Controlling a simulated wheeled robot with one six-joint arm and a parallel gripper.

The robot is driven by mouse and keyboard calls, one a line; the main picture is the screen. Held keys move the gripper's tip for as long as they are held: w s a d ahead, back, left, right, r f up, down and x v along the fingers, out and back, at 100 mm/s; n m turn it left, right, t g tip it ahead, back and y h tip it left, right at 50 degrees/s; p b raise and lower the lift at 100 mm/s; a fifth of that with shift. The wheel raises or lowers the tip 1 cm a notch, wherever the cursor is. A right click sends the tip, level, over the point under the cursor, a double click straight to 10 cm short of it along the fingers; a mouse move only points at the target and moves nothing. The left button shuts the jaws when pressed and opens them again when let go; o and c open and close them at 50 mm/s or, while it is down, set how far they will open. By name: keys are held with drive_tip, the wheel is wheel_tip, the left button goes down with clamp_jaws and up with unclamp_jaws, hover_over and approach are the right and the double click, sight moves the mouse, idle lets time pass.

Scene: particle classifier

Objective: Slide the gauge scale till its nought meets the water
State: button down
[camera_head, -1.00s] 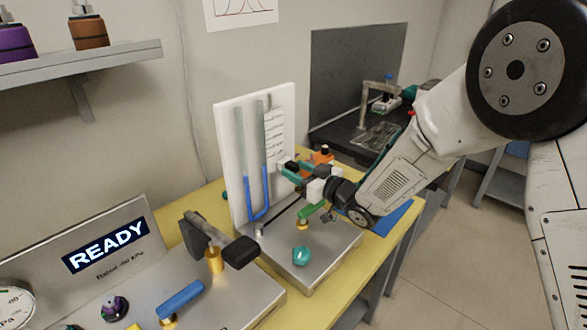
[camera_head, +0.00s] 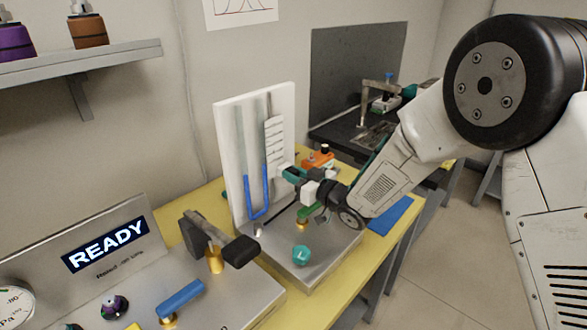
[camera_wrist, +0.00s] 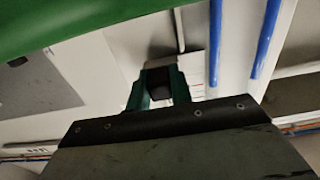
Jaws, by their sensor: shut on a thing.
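The white gauge scale (camera_head: 274,140) with dark graduation lines stands along the right side of a U-shaped tube on a white upright board (camera_head: 230,125). Blue water (camera_head: 249,192) fills the tube's lower part; it also shows in the wrist view (camera_wrist: 265,42). The water's top in the right arm is beside the scale's lower part. My gripper (camera_head: 284,172) is at the scale's lower right edge. In the wrist view, my gripper (camera_wrist: 160,88) is shut on a dark knob (camera_wrist: 158,84) beside the scale (camera_wrist: 197,88). I cannot read which mark is nought.
The board stands on a metal base with a green handle (camera_head: 309,211) and a teal knob (camera_head: 301,255). A console reading READY (camera_head: 105,245) and a black-handled lever (camera_head: 240,251) are at the left. An orange device (camera_head: 318,159) sits behind my gripper.

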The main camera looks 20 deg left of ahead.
drive_tip(key=shift+r, duration=0.2)
drive_tip(key=c, duration=1.2)
unclamp_jaws()
drive_tip(key=shift+c, duration=0.2)
drive_tip(key=v, duration=0.7)
drive_tip(key=shift+s+d, duration=0.2)
drive_tip(key=shift+d, duration=0.15)
drive_tip(key=shift+w, duration=0.1)
